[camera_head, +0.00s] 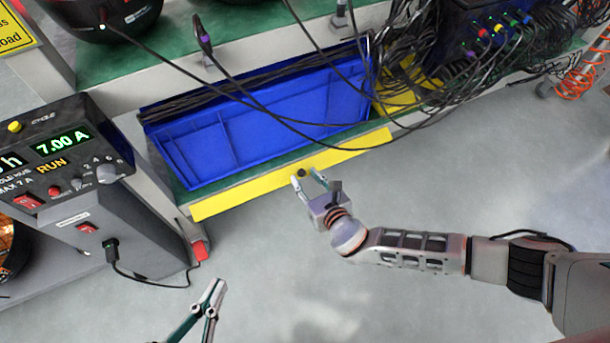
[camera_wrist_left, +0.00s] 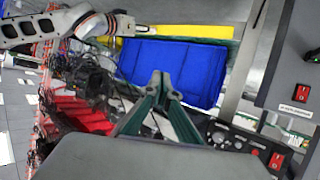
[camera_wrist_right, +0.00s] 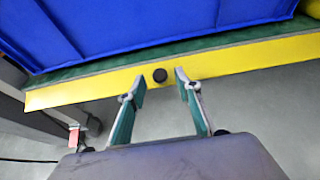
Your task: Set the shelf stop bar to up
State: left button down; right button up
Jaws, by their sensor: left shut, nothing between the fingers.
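The shelf stop bar (camera_head: 237,203) is a long yellow strip along the front edge of the lower green shelf. Its face lies below the shelf surface and does not cover the blue bin. A round black knob (camera_head: 301,173) sits near its middle; the knob also shows in the right wrist view (camera_wrist_right: 160,75). My right gripper (camera_head: 308,177) is open, its fingertips on either side of the knob and just short of it. I cannot tell whether they touch the bar. My left gripper (camera_head: 217,284) is shut and empty, low in the head view, away from the bar.
A blue bin (camera_head: 260,130) stands on the shelf behind the bar. Black cables hang across it and bunch at the right. A power unit (camera_head: 60,160) reading 7.00 A stands at the left, near a red clip (camera_head: 199,250). The floor in front is clear.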

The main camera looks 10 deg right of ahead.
jog(key=shift+w+a+f, duration=0.1)
jog(key=shift+w+a, duration=0.05)
jog(key=shift+w, duration=0.25)
grip_shut()
dwell(0.5)
